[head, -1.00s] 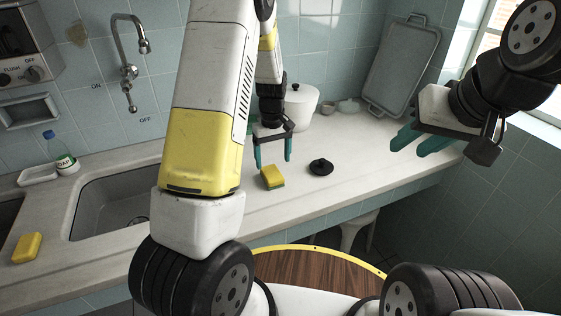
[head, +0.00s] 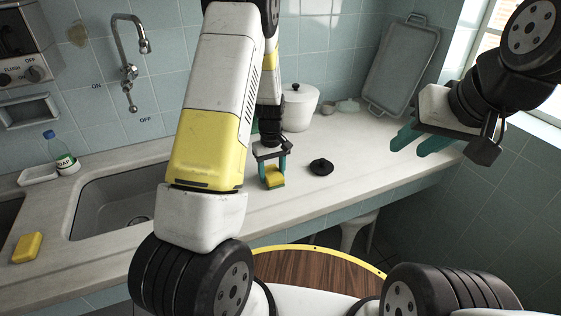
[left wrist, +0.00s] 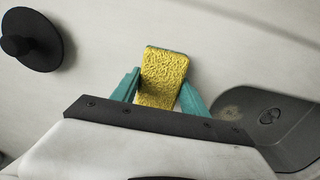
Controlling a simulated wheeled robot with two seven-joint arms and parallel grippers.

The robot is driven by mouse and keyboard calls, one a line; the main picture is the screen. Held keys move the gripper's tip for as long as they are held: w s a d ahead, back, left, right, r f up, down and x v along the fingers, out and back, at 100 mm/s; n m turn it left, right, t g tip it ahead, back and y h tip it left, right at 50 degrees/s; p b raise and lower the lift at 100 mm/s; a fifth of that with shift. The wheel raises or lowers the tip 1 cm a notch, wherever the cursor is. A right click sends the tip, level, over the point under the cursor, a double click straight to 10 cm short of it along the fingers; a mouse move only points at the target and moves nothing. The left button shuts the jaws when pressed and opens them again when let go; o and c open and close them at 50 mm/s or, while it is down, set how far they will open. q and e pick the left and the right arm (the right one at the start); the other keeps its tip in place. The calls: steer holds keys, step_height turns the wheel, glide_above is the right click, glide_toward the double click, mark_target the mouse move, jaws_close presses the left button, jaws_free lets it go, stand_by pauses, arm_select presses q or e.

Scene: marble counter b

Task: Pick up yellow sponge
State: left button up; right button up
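The yellow sponge (head: 275,172), with a green underside, is on the counter right of the sink. My left gripper (head: 272,172) points down over it with one teal finger on each side. In the left wrist view the sponge's rough yellow face (left wrist: 163,75) shows between the fingertips (left wrist: 160,85), which appear to touch both its edges. I cannot see any gap under the sponge. My right gripper (head: 420,140) is open and empty, raised at the right above the counter.
A black round lid (head: 321,166) lies just right of the sponge. A white pot (head: 299,112) and a leaning grey tray (head: 402,68) stand behind. The sink (head: 115,205), a bottle (head: 62,152) and another yellow block (head: 27,247) are at left.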

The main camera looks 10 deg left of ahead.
mark_target(271, 174)
arm_select(q)
steer(key=shift+c, duration=1.4)
steer(key=shift+r, duration=0.55)
steer(key=r, duration=0.1)
steer(key=s+r, duration=0.1)
steer(key=shift+s+r, duration=0.1)
steer(key=shift+r, duration=0.2)
steer(key=s+a, duration=0.1)
steer(key=s, duration=0.4)
steer(key=s+a+r, duration=0.1)
steer(key=s, duration=0.3)
steer(key=s+a, duration=0.1)
steer(key=s, duration=0.4)
steer(key=shift+s+r, duration=0.15)
steer(key=shift+s, duration=0.15)
